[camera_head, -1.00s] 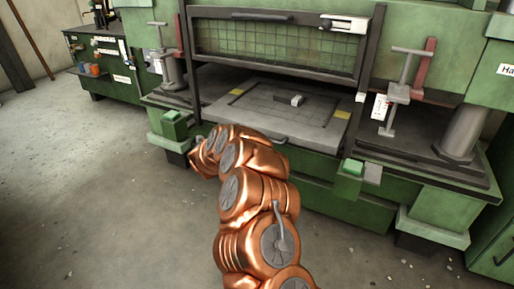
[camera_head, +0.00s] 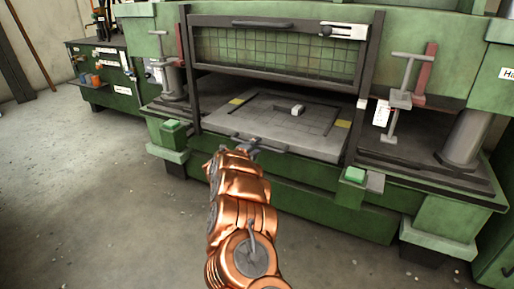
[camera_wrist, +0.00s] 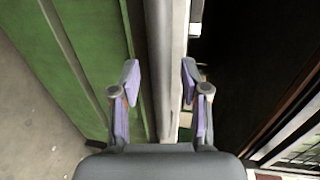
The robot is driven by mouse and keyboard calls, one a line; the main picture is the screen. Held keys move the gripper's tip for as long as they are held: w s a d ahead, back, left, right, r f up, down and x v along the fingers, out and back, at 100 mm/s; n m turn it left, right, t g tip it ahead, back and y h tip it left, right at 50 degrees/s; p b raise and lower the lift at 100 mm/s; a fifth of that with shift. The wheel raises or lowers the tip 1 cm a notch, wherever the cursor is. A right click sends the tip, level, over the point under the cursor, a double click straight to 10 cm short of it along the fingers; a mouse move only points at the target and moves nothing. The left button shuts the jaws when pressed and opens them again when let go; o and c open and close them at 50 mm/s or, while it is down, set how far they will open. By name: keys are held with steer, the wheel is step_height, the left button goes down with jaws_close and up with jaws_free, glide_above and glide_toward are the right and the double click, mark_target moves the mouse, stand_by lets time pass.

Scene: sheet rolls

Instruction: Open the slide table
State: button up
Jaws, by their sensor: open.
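The slide table (camera_head: 315,143) is a grey plate in the opening of the green press, below the raised mesh guard. A dark bar handle (camera_head: 272,150) runs along its front edge. My gripper (camera_head: 240,146) is at the left part of that handle, partly hidden by my copper arm. In the wrist view my gripper (camera_wrist: 160,78) is open, with its two fingers on either side of a long grey bar or edge (camera_wrist: 166,45). I cannot tell whether this is the handle or the table's edge, or whether the fingers touch it.
A small white block (camera_head: 297,110) lies on the table. Green-topped posts (camera_head: 354,174) stand at the front on both sides. The mesh guard (camera_head: 275,52) hangs above. The concrete floor (camera_head: 110,215) is clear at the left.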

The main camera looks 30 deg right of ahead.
steer(key=shift+w+d, duration=0.3)
steer(key=shift+d, duration=0.1)
jaws_close()
stand_by(0.6)
